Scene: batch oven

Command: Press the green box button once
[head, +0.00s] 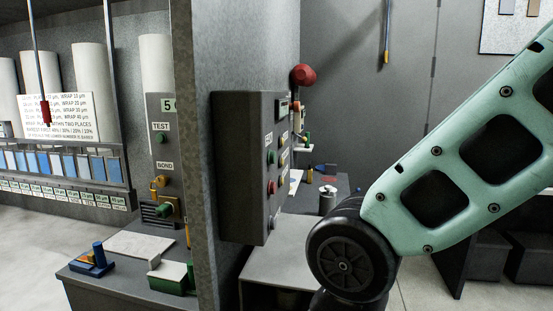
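A dark grey control box (245,170) is fixed to the grey wall panel near the middle of the head view. Its button face is turned right and seen at a steep angle. My gripper is not visible.
A grey wall panel edge (197,120) stands left of the box. A red knob (303,75) is above it. At left, another panel has a green TEST button (161,138) and green knob (163,210).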

